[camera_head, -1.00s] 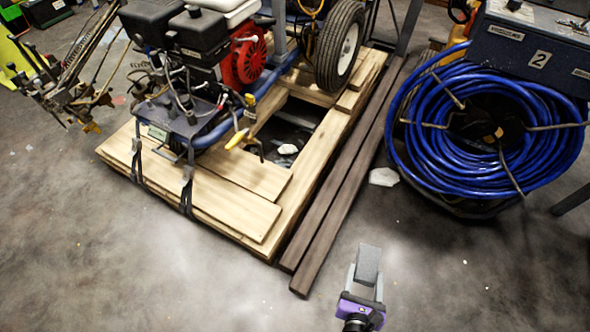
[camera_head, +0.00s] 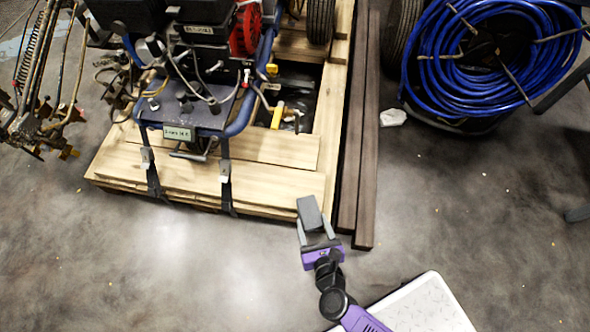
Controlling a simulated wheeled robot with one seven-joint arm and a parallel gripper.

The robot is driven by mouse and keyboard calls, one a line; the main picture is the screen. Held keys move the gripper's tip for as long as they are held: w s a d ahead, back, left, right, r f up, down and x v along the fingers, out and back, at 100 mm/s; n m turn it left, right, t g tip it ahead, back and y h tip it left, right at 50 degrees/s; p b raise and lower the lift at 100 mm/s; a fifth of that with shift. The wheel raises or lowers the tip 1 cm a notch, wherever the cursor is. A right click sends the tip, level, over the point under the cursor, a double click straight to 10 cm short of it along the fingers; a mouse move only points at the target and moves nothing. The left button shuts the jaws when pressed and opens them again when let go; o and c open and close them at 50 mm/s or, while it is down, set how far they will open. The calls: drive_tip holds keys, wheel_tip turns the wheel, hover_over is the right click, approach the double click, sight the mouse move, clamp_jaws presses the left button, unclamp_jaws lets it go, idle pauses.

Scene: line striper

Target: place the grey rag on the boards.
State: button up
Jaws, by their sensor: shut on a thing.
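My gripper (camera_head: 313,222), purple with grey fingers, is shut on the grey rag (camera_head: 309,212), which looks like a small, stiff, folded block. It shows at the front right corner of the pale wooden boards (camera_head: 252,182) that form the platform under the striping machine. In the picture the rag's upper end overlaps the boards' front corner. I cannot tell how high it is above them or whether it touches. The boards' front right part is bare, and straps cross the front left part.
The striping machine (camera_head: 205,95) stands on the boards behind the bare front strip. Two dark planks (camera_head: 368,160) lie along the right side. A blue hose reel (camera_head: 480,60) and a whitish scrap (camera_head: 393,117) are farther right. The grey floor in front is clear.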

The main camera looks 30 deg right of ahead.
sight(308, 204)
drive_tip(key=w+d, duration=0.1)
drive_tip(key=w, duration=0.4)
drive_tip(key=w+d+b, duration=0.1)
drive_tip(key=w+d, duration=0.1)
drive_tip(key=w, duration=0.4)
drive_tip(key=w+d, duration=0.1)
drive_tip(key=w, duration=0.5)
drive_tip(key=shift+w+d+b, duration=0.15)
drive_tip(key=shift+b, duration=0.15)
drive_tip(key=shift+f+b, duration=1.5)
drive_tip(key=shift+f, duration=0.25)
drive_tip(key=shift+f, duration=0.25)
drive_tip(key=o, duration=1.3)
drive_tip(key=shift+r, duration=0.1)
drive_tip(key=shift+r, duration=0.1)
drive_tip(key=shift+r, duration=0.2)
drive_tip(key=p+v, duration=0.4)
drive_tip(key=v, duration=0.7)
drive_tip(key=shift+s+p, duration=0.35)
drive_tip(key=shift+s, duration=0.1)
